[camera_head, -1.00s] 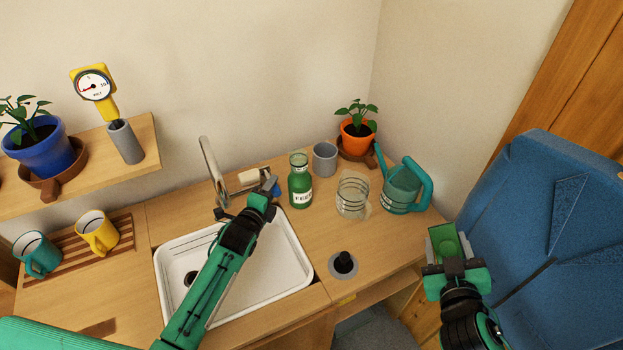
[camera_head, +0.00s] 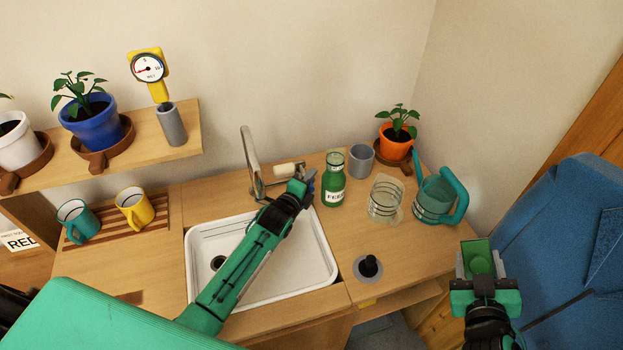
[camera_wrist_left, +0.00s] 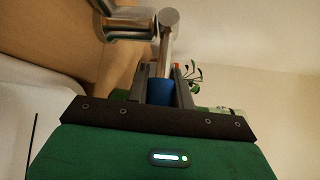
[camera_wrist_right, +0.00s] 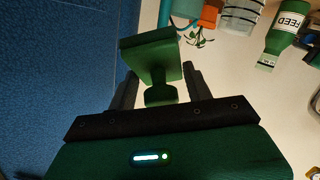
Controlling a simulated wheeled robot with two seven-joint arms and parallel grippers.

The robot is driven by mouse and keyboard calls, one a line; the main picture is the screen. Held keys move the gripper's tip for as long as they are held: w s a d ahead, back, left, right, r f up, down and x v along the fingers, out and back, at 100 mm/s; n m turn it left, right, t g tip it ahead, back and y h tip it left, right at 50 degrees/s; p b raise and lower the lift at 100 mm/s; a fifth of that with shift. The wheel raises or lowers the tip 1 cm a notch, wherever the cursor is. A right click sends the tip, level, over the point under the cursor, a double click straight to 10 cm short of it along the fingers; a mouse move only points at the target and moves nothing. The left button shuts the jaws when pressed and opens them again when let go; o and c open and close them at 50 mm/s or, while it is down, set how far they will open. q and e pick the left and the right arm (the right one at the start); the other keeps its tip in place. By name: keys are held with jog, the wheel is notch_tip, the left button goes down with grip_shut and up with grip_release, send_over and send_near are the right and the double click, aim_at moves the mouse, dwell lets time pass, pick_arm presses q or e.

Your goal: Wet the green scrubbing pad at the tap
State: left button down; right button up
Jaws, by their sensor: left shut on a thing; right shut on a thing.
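The green scrubbing pad (camera_head: 479,254) is in my right gripper (camera_head: 483,274), which is shut on its knob-like grip. The pad shows clearly in the right wrist view (camera_wrist_right: 152,60), held in the air in front of the blue chair, well right of the sink. The tap (camera_head: 250,160) is a curved metal spout behind the white sink (camera_head: 318,262). My left gripper (camera_head: 303,190) is shut on the blue grip (camera_wrist_left: 160,91) of a metal lever at the tap. My left arm crosses over the sink. I see no water at the spout.
A green FEED bottle (camera_head: 334,185), glass jar (camera_head: 384,200), grey cup (camera_head: 361,160), potted plant (camera_head: 397,138) and teal watering can (camera_head: 437,200) stand right of the sink. A black knob (camera_head: 368,267) sits nearer the front edge. The blue chair (camera_head: 565,250) is at right.

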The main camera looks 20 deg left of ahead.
aim_at(484, 258)
pick_arm(q)
jog(key=shift+r+g+p, duration=0.3)
jog(key=shift+r+p, duration=0.2)
jog(key=shift+p, duration=0.6)
pick_arm(e)
notch_tip(484, 258, up, 2)
jog(key=shift+r, duration=0.15)
pick_arm(q)
jog(key=shift+r+n+p, duration=0.1)
jog(key=shift+n+p, duration=0.2)
jog(key=shift+p, duration=0.35)
pick_arm(e)
jog(key=shift+r, duration=0.65)
pick_arm(q)
jog(key=shift+g, duration=0.4)
pick_arm(e)
jog(key=shift+r, duration=0.2)
pick_arm(q)
jog(key=shift+f, duration=0.2)
jog(key=c, duration=1.2)
grip_release()
jog(key=shift+s, duration=0.1)
pick_arm(e)
jog(key=shift+f, duration=0.1)
